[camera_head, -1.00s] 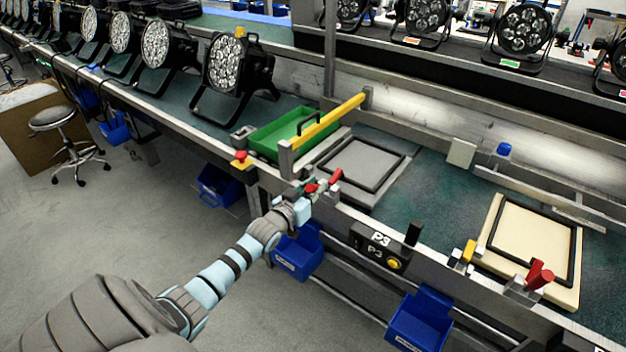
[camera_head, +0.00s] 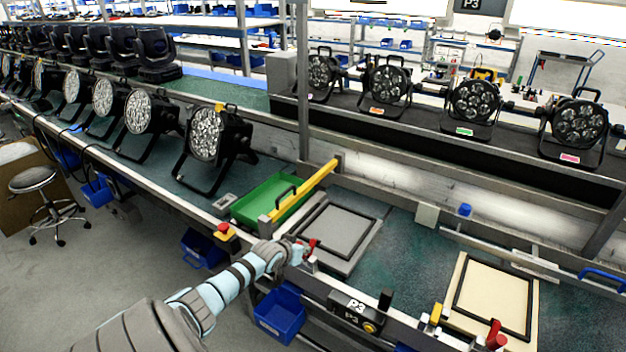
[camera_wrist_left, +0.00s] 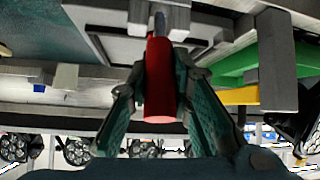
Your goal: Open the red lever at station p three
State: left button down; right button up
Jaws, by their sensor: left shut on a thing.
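The red lever (camera_head: 312,245) at the P3 station stands at the front edge of the bench, beside the grey plate with the black frame (camera_head: 338,228). My left gripper (camera_head: 304,250) is at this lever. In the left wrist view the red lever (camera_wrist_left: 160,85) lies between the two green-padded fingers of the left gripper (camera_wrist_left: 161,72), which are shut on it. The lever's base is partly hidden in the head view. The P3 label box (camera_head: 357,308) is on the front rail to the right. My right gripper is not in view.
A green tray (camera_head: 270,198) and a yellow bar (camera_head: 303,190) are just behind and left of the gripper. A red stop button (camera_head: 224,229) is left of my arm. Another red lever (camera_head: 494,333) is at the cream plate (camera_head: 464,265). A blue bin (camera_head: 280,315) hangs below.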

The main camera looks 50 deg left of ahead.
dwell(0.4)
pick_arm(q)
jog(key=c, duration=1.4)
grip_release()
jog(key=v, duration=1.2)
jog(key=shift+w, duration=0.1)
